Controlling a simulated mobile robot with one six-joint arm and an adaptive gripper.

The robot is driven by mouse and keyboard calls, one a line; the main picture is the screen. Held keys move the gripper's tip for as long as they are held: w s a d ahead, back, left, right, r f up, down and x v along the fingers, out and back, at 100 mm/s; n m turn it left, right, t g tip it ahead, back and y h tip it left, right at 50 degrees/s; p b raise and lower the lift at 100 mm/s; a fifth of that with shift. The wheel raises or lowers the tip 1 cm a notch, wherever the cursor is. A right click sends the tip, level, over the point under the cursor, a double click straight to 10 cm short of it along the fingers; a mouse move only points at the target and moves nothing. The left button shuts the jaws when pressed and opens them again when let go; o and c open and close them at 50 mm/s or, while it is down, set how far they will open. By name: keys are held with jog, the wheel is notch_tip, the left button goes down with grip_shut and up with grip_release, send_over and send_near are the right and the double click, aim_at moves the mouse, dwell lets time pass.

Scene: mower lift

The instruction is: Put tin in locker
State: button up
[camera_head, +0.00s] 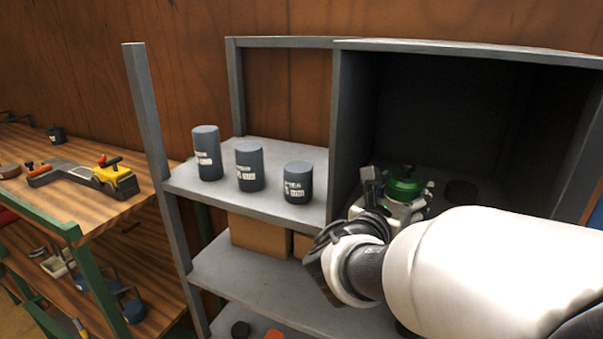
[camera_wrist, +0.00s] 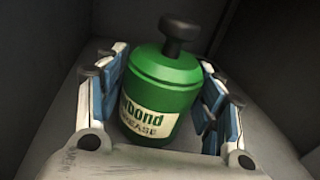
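The green tin (camera_head: 404,186) with a dark knob on top is inside the dark open locker (camera_head: 432,110), near its left front. In the wrist view the green tin (camera_wrist: 160,95) stands between the two fingers of my gripper (camera_wrist: 162,105), with its label toward the camera and a slight tilt in the picture. A narrow gap shows on the left side of the tin; the right finger is close to it, and contact is unclear. My gripper in the head view (camera_head: 392,200) is at the locker opening, partly hidden by my own arm.
Several dark grey cans stand on the shelf (camera_head: 225,200) left of the locker, the closest one (camera_head: 298,182) near the locker's left wall. Cardboard boxes (camera_head: 258,237) sit on the shelf below. A dark round patch (camera_head: 461,190) shows on the locker floor. A wooden workbench (camera_head: 70,205) with tools stands at far left.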

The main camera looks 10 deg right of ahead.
jog(key=shift+o, duration=1.2)
jog(key=shift+r+p, duration=0.25)
jog(key=shift+p, duration=0.05)
jog(key=p+v, duration=0.1)
jog(key=v, duration=1.1)
jog(key=shift+a+f, duration=0.1)
jog(key=shift+f, duration=0.1)
